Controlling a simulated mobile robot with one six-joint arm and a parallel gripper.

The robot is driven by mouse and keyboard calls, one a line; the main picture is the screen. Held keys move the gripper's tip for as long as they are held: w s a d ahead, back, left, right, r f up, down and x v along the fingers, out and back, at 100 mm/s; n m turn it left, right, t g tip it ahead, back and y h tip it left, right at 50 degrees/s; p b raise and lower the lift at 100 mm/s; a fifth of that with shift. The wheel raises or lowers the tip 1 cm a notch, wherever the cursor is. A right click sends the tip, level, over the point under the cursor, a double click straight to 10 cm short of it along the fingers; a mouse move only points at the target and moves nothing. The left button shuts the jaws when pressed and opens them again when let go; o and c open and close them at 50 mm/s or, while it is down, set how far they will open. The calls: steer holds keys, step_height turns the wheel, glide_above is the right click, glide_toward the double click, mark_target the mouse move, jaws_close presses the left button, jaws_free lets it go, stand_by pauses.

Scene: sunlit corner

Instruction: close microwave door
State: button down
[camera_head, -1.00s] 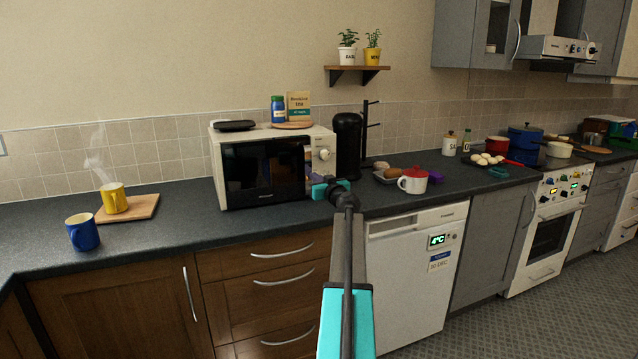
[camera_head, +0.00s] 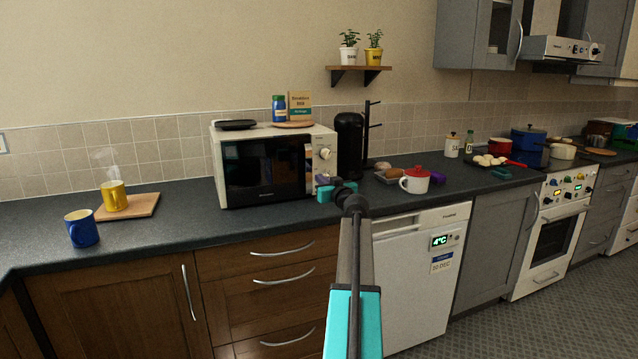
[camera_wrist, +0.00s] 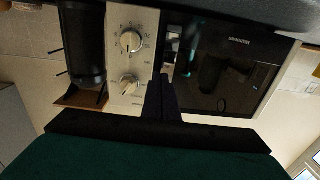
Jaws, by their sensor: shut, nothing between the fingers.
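The white microwave (camera_head: 325,137) stands on the dark counter, with its black glass door (camera_head: 262,168) facing forward. The door looks flush with the front or nearly so; a small gap cannot be ruled out. In the wrist view the picture is upside down, with the door (camera_wrist: 225,80) at right and the dial panel (camera_wrist: 130,20) at left. My gripper (camera_head: 322,182) is shut and empty in front of the microwave's lower right front. Its dark fingers (camera_wrist: 163,85) overlap the seam between door and panel in the wrist view. Whether they touch it cannot be told.
A black coffee machine (camera_head: 349,145) stands right of the microwave. A blue mug (camera_head: 82,229) and a yellow mug on a wooden board (camera_head: 145,206) stand at left. The counter directly left of the microwave is clear.

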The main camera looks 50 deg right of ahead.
steer(key=b+v, duration=0.1)
steer(key=v, duration=0.8)
steer(key=shift+s+a, duration=0.2)
steer(key=shift+s, duration=0.05)
steer(key=shift+f, duration=0.1)
stand_by(0.4)
